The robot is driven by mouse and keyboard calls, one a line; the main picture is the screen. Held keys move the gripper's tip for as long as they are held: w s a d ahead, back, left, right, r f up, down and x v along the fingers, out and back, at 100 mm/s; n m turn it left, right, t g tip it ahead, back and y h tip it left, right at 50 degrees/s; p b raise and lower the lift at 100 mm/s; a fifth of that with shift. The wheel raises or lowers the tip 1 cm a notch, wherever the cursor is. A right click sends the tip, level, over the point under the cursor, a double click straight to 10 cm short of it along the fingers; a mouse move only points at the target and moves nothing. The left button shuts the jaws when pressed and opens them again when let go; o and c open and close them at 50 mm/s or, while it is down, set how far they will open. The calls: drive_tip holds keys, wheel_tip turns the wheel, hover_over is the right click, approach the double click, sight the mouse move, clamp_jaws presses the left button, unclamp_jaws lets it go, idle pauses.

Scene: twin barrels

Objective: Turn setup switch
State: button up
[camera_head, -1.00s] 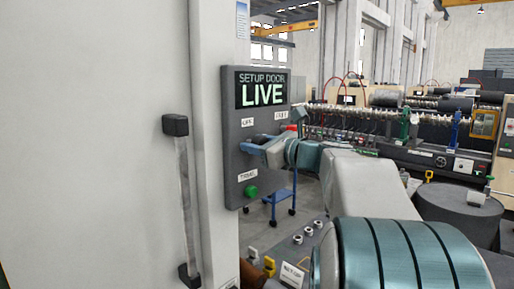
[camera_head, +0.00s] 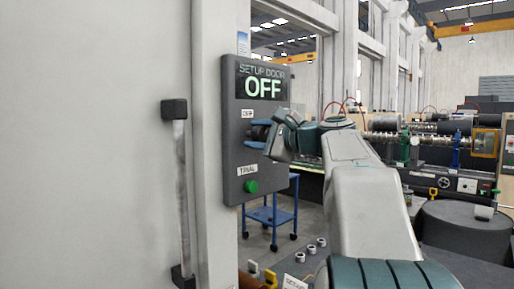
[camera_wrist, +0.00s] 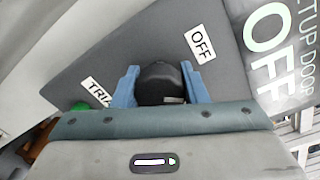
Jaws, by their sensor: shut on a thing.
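The setup switch is a dark knob on a grey control panel (camera_head: 232,120), with an OFF label (camera_head: 248,113) above it. In the head view the knob (camera_head: 257,132) is partly hidden by my gripper (camera_head: 262,140). In the wrist view the black knob (camera_wrist: 160,82) sits between the two blue fingers of my gripper (camera_wrist: 163,88), which are shut on it. The panel's display (camera_head: 262,84) reads "SETUP DOOR OFF".
A green button (camera_head: 251,186) sits under the TRIAL label (camera_head: 247,169), below the switch. A large pale door with a vertical handle (camera_head: 180,195) is at left. A blue cart (camera_head: 272,215) stands behind the panel; machinery (camera_head: 450,155) fills the right background.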

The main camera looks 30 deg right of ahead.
drive_tip(key=n+b, duration=0.2)
drive_tip(key=n, duration=0.1)
drive_tip(key=shift+f+n+b, duration=0.25)
drive_tip(key=shift+n+b, duration=0.05)
drive_tip(key=shift+r+n+b, duration=0.1)
drive_tip(key=shift+n+b, duration=0.9)
drive_tip(key=shift+n, duration=0.7)
drive_tip(key=o, duration=1)
drive_tip(key=shift+c, duration=0.2)
drive_tip(key=shift+r, duration=0.1)
drive_tip(key=b+v, duration=0.1)
drive_tip(key=v, duration=1.2)
drive_tip(key=shift+s, duration=0.45)
